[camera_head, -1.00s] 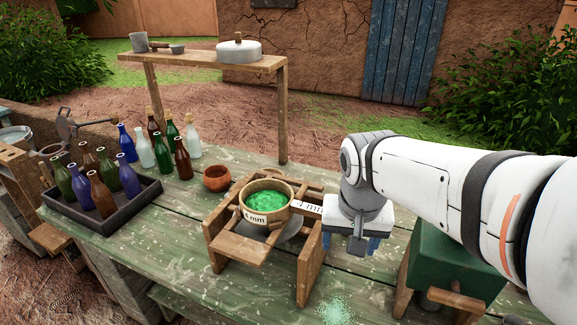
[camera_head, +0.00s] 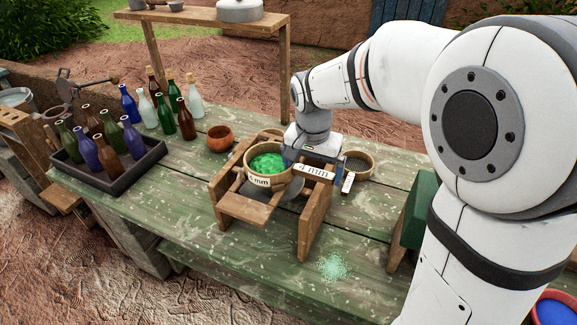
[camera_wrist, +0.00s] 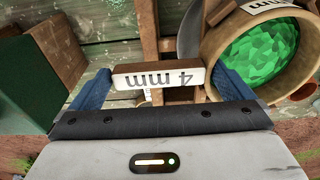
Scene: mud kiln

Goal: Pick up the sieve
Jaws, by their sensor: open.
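A round wooden-rimmed sieve (camera_head: 250,167) holding green granules sits on a wooden frame on the bench, its rim label ending in "mm". It also shows at the right of the wrist view (camera_wrist: 208,62). My gripper (camera_head: 314,160) is open, low at the frame's back right, just right of this sieve. In the wrist view, a wooden piece labelled "4 mm" (camera_wrist: 160,77) lies between the blue fingers (camera_wrist: 162,88). I cannot tell what this piece is joined to.
A dark tray of bottles (camera_head: 104,178) and several loose bottles stand at left. A small clay bowl (camera_head: 220,139) is left of the frame. A green box (camera_head: 413,212) stands at right. Pale granules (camera_head: 332,267) lie on the bench front. A raised shelf (camera_head: 200,17) stands behind.

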